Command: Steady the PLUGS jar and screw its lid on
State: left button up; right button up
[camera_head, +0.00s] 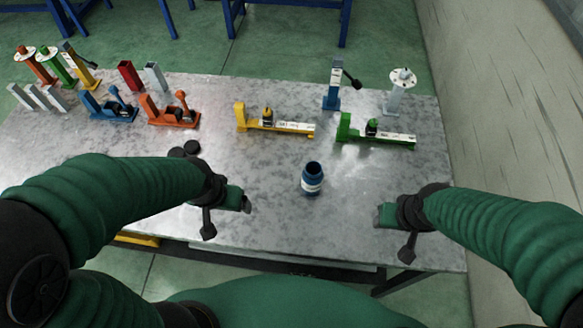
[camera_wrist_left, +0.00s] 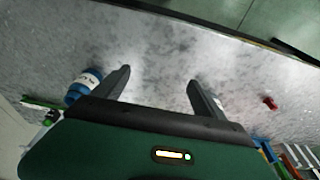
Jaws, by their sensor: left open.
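The blue PLUGS jar (camera_head: 312,184) stands upright on the table between my grippers, with a white label band and a dark mouth showing at the top. It also shows at the left of the left wrist view (camera_wrist_left: 84,84). My left gripper (camera_head: 246,203) is open and empty, left of the jar and apart from it; its two fingers (camera_wrist_left: 158,92) show in its wrist view. My right gripper (camera_head: 378,214) is right of the jar, apart from it; its finger opening is too small to tell. I cannot make out a lid for certain. Small black round shapes (camera_head: 190,147) show beside my left arm.
A yellow fixture (camera_head: 275,126) and a green fixture (camera_head: 375,135) stand behind the jar. Orange and blue clamps (camera_head: 170,112), posts and blocks fill the back left. The grey table (camera_head: 275,215) is clear around the jar. A wall (camera_head: 500,90) rises at the right.

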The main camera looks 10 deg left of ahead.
aim_at(312, 176)
jog(key=j+z, duration=0.35)
jog(key=j, duration=0.4)
jog(key=j+z, duration=0.35)
jog(key=j, duration=0.4)
jog(key=k+j+z, duration=0.15)
jog(key=j+z, duration=0.2)
jog(key=j, duration=0.35)
